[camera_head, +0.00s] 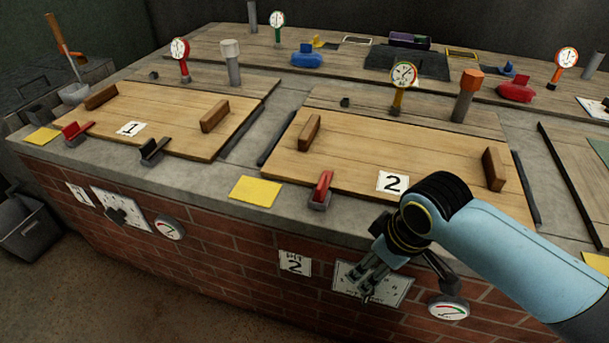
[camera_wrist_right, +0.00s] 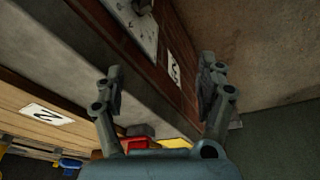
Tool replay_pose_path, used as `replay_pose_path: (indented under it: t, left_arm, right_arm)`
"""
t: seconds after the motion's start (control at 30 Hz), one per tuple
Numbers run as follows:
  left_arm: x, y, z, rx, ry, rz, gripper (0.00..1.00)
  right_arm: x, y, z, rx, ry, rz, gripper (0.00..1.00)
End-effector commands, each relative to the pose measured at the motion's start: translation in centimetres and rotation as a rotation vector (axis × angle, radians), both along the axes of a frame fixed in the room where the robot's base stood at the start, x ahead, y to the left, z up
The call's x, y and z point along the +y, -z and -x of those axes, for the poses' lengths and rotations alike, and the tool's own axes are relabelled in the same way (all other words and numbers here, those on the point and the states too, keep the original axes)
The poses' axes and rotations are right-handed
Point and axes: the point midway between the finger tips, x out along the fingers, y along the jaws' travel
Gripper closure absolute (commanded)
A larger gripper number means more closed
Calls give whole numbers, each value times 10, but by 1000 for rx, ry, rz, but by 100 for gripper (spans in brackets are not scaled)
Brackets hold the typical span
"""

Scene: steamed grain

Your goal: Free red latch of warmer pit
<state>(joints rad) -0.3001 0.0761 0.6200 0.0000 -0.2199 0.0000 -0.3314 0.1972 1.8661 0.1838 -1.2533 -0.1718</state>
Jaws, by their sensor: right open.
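Two pit covers show in the head view: wooden lid 1 (camera_head: 185,128) at left and wooden lid 2 (camera_head: 400,150) at centre right. Each has a red latch at its front edge: one on pit 1 (camera_head: 76,130), one on pit 2 (camera_head: 322,187). My right gripper (camera_head: 366,284) is open and empty, in front of the brick wall, lower and to the right of the pit 2 red latch and apart from it. In the wrist view its fingers (camera_wrist_right: 162,84) are spread, with a red latch (camera_wrist_right: 133,143) partly hidden near the gripper's base. My left gripper is not in view.
A black latch (camera_head: 153,151) sits at lid 1. Round dials hang on the brick front, one by pit 1 (camera_head: 169,227) and one by pit 2 (camera_head: 448,308); their needles are too small to read. A yellow pad (camera_head: 255,191) lies on the concrete edge.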

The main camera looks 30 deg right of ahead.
Motion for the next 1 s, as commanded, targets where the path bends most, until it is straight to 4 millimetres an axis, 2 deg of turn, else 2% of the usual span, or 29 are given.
replay_pose_path:
  t: [0.03,0.17,0.3,0.4,0.53,0.67,1.0]
  left_arm:
    - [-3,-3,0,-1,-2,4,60]
    - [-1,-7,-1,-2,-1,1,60]
    - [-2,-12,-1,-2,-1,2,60]
    - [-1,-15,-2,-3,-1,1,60]
    - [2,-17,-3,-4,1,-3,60]
    - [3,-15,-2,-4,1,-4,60]
    - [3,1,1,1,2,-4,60]
  right_arm:
    - [-4,-11,-17,-12,-34,-6,27]
    - [-12,-36,-59,-31,-147,-34,27]
    - [-22,-74,-106,-62,-283,-64,27]
    - [-29,-105,-135,-89,-379,-84,27]
    - [-35,-133,-158,-113,-466,-101,27]
    - [-34,-131,-164,-119,-487,-110,27]
    - [-17,-70,-182,-117,-485,-111,27]
